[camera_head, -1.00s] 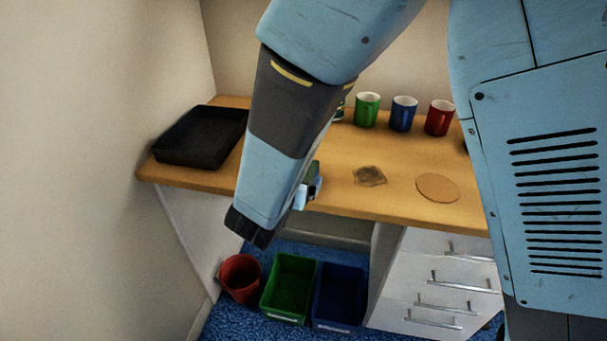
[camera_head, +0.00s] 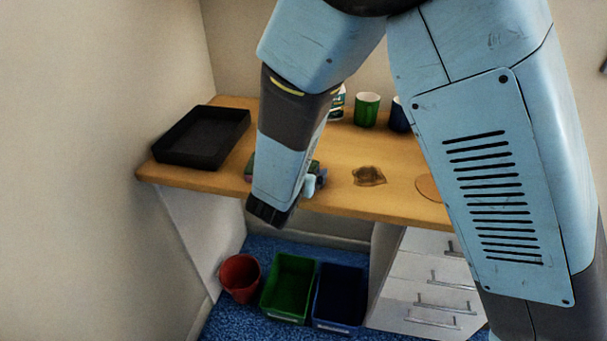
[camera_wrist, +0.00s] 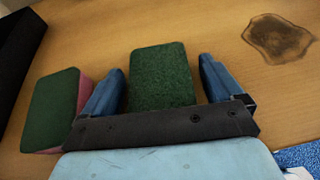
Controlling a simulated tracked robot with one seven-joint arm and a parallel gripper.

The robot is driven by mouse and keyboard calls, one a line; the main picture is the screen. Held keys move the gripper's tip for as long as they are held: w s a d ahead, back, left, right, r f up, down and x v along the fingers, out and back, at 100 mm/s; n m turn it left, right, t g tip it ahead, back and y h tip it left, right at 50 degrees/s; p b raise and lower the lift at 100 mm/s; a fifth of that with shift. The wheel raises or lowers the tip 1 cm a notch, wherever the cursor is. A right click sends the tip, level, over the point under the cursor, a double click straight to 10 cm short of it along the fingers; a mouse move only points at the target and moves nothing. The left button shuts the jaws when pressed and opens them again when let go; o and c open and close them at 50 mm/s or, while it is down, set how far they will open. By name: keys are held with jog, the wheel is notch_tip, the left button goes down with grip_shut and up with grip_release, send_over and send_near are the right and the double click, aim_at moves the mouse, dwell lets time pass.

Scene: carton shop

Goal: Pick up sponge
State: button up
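Two sponges with green tops lie on the wooden desk. In the wrist view one green sponge (camera_wrist: 160,72) lies between the fingers of my gripper (camera_wrist: 162,66), with a gap on each side. The other sponge (camera_wrist: 52,108), green over pink, lies just left of the left finger. My gripper is open. In the head view my arm hides most of the gripper (camera_head: 312,184); parts of the sponges show at the arm's left (camera_head: 249,168) and right (camera_head: 313,167) edges.
A black tray (camera_head: 202,136) stands on the desk's left. A brown spill (camera_head: 368,176) and a round coaster (camera_head: 427,188) lie to the right. A green mug (camera_head: 367,110) and a blue mug (camera_head: 398,116) stand behind. Red, green and blue bins are on the floor.

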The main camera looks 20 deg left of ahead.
jog(key=c, duration=1)
